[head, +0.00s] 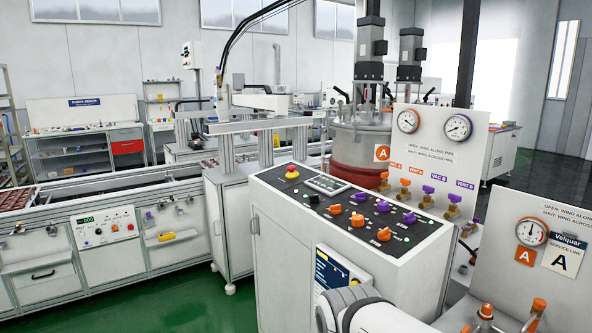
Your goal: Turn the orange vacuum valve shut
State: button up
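A row of small brass valves stands before an upright white panel (440,140) at the right. Two have orange wings: the left one (384,177), below a label that seems to read VAC A, and the one beside it (405,184), apparently VENT A. The panel text says open is wing along pipe, shut is wing across pipe. The wings are too small to tell which way they lie. Part of my white arm (370,312) shows at the bottom. My gripper is not in view.
Two purple valves (428,191) continue the row. A control console (350,215) with knobs stands in front of it. A nearer service panel (525,225) at right has a gauge and orange-topped fittings (486,311). Green floor (195,300) is open at lower left.

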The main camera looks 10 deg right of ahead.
aim_at(385, 175)
jog(key=u, duration=1.4)
jog(key=i, duration=2.5)
jog(key=z, duration=3.7)
jog(key=i, duration=0.95)
